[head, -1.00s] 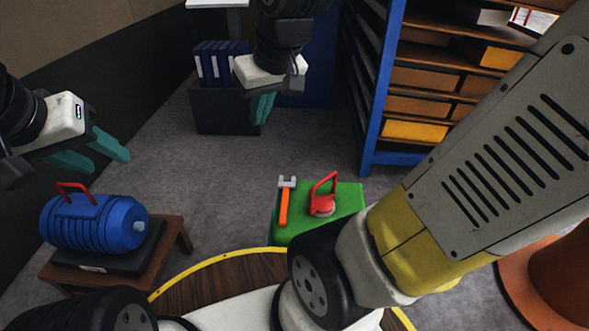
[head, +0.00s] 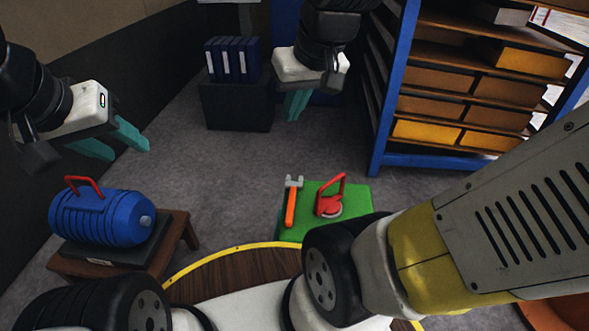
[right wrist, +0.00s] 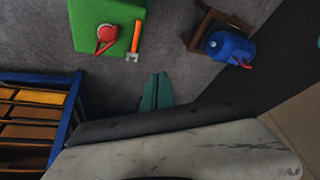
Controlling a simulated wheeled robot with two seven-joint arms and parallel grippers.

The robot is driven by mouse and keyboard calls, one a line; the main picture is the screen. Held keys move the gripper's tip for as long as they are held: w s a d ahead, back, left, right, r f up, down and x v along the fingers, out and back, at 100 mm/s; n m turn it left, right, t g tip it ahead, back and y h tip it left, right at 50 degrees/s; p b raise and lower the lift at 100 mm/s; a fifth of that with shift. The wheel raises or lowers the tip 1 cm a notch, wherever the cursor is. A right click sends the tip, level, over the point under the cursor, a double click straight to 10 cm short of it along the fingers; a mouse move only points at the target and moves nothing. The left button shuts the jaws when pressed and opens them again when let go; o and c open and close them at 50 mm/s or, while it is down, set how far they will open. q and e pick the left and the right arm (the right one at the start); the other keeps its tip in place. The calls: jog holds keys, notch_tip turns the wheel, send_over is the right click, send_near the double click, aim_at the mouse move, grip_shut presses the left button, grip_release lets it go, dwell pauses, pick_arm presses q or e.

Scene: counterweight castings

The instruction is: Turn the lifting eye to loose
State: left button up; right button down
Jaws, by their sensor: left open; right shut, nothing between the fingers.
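A red ring-like handle on a round red base (head: 330,200), which looks like the lifting eye, sits on the green-topped stand (head: 350,194). It also shows in the right wrist view (right wrist: 107,34). Its marking or setting is too small to read. My right gripper (head: 296,106) is shut and empty, in the air beyond the green stand and apart from it. Its fingers also show together in the right wrist view (right wrist: 157,92). My left gripper (head: 118,143) is open and empty, in the air above and behind the blue ribbed motor-like body (head: 100,218).
The blue body has a red handle and rests on a low brown table (head: 170,247). A blue-framed shelf (head: 382,110) stands right. Bare grey floor (head: 235,175) lies between.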

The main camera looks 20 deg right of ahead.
jog(key=w+d+f+n+g+h, duration=0.2)
jog(key=w+f+g, duration=0.1)
jog(key=w+f, duration=0.65)
jog(key=w+d+f+n+g+h, duration=0.1)
jog(key=w+d+f+n+g, duration=0.2)
jog(key=w+f, duration=0.7)
notch_tip(320, 180, down, 11)
jog(key=n+g+h, duration=0.1)
jog(key=g, duration=0.2)
jog(key=s+d+f, duration=0.5)
jog(key=f, duration=0.4)
jog(key=shift+s+f, duration=0.2)
jog(key=shift+f, duration=0.05)
jog(key=shift+t, duration=0.3)
